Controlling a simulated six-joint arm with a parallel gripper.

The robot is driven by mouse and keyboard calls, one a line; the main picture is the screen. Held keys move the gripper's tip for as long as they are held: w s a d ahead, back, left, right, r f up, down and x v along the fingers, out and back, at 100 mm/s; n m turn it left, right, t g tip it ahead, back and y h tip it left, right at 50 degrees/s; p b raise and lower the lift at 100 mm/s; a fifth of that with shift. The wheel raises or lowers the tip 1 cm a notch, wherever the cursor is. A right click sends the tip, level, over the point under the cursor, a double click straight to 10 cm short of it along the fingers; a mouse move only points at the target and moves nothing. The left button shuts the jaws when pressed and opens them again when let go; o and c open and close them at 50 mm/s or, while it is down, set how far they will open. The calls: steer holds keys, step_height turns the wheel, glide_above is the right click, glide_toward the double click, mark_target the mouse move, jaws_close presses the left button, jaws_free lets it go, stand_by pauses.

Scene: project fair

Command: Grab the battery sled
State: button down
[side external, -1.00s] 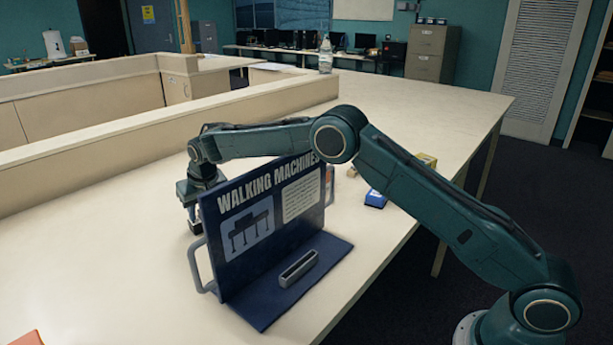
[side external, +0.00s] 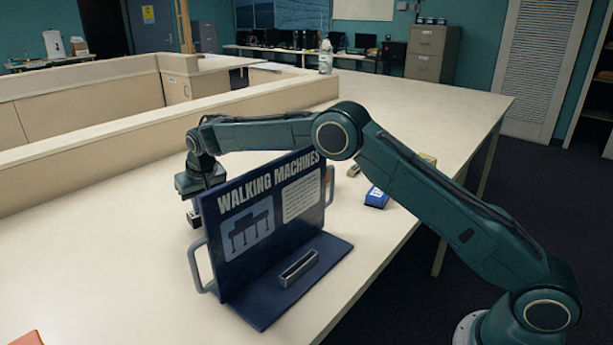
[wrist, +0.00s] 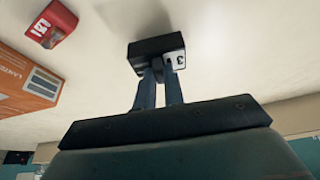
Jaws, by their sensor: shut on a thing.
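My gripper (wrist: 159,88) is shut on a black block (wrist: 152,46) with a white tag that carries a dark mark like a 3. The block sits at the ends of two blue fingers in the wrist view. In the side view the dark block (side external: 193,219) hangs below my gripper, behind the left edge of the sign. It looks to be just above the table. I cannot tell for sure from its look that it is the battery sled. The sign hides part of my gripper there.
The blue "WALKING MACHINES" sign (side external: 262,216) stands upright close by, with grey side handles and a slotted base. An orange box (wrist: 27,83) and a small red block (wrist: 51,24) lie on the table. A blue block (side external: 376,198) lies right of the sign. A low partition (side external: 120,143) runs behind.

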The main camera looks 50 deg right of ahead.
step_height(320, 180, up, 8)
steer(key=shift+r, duration=0.1)
stand_by(0.4)
stand_by(0.4)
